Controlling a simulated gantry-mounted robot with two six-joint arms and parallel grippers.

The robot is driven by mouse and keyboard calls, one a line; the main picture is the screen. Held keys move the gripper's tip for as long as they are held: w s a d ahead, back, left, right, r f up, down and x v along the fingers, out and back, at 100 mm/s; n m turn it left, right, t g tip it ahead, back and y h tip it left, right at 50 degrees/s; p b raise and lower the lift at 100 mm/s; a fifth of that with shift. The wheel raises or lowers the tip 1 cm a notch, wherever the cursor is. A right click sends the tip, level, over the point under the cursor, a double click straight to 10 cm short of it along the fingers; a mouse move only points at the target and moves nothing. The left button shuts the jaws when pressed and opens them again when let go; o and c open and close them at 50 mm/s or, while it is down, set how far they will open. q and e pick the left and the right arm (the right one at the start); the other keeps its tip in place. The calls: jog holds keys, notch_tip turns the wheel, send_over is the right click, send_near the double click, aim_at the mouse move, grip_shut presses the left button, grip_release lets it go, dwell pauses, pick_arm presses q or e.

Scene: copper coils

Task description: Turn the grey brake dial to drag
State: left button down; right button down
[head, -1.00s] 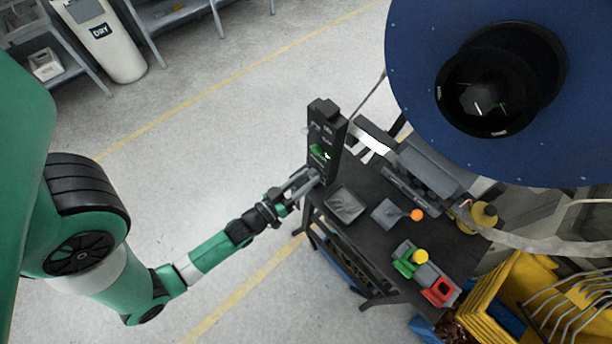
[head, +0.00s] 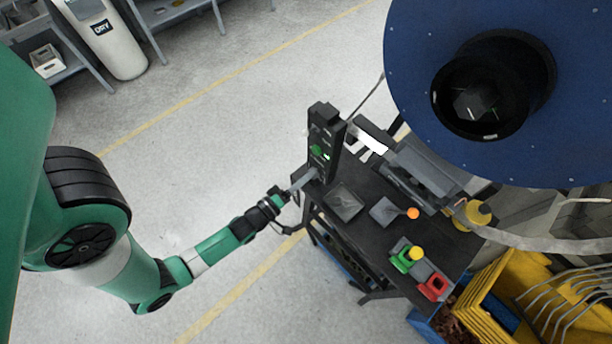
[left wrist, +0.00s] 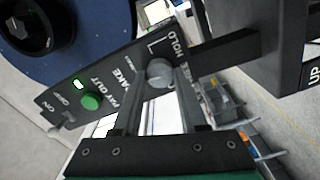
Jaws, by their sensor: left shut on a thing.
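The grey brake dial (left wrist: 159,73) is a round knob on the black control panel (left wrist: 112,88). My left gripper (left wrist: 161,88) has its two fingers on either side of the dial and is shut on it. Lettering near the dial reads HOLD, with partly covered words beside it. I cannot make out which mark the dial points to. In the head view my left gripper (head: 306,181) reaches the lower face of the upright panel (head: 325,135), where its fingertips and the dial are too small to tell apart. My right gripper is not in view.
A green button (left wrist: 91,101), a lit indicator (left wrist: 78,85) and a toggle switch (left wrist: 66,120) sit beside the dial. A dark cart (head: 370,240) carries green and red holders. A large blue reel (head: 410,70) stands behind.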

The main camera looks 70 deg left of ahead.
pick_arm(q)
jog(key=shift+n, duration=0.7)
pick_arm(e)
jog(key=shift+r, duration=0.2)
pick_arm(q)
jog(key=shift+c, duration=2.2)
grip_release()
